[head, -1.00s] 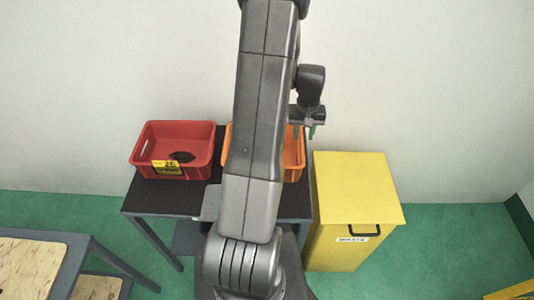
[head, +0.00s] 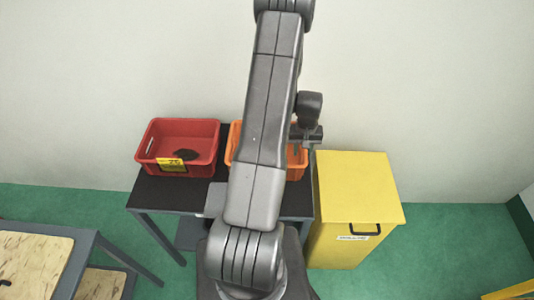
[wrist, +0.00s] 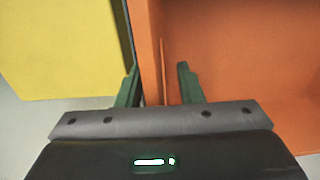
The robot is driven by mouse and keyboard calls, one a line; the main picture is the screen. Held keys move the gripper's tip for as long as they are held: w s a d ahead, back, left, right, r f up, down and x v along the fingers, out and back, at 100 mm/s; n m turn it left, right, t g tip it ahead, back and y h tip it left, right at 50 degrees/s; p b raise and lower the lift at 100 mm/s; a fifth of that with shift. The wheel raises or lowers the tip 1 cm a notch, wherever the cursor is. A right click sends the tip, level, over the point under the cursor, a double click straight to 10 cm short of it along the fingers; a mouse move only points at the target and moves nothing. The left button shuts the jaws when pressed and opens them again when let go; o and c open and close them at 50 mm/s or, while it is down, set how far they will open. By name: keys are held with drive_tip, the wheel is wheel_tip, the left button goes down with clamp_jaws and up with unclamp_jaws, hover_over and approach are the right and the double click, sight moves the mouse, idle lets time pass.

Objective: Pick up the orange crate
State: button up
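The orange crate (head: 297,166) stands on the dark-topped table, and my arm hides its middle in the head view. In the wrist view its inside (wrist: 250,70) fills the right, and a side wall runs up the picture near the middle. My gripper (wrist: 159,76) is open, with its green fingers apart. The left finger is outside the crate and the right finger is over the inner side, with the wall between them. I cannot tell whether either finger touches it. In the head view the gripper is at the crate's right side.
A red crate (head: 205,150) with a yellow label and a dark item inside stands left on the table (head: 160,195). A yellow bin (head: 355,190) stands close to the table's right side. A wood-topped bench (head: 35,255) is at lower left. A pale wall is behind.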

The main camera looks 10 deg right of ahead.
clamp_jaws()
drive_tip(key=shift+r, duration=0.2)
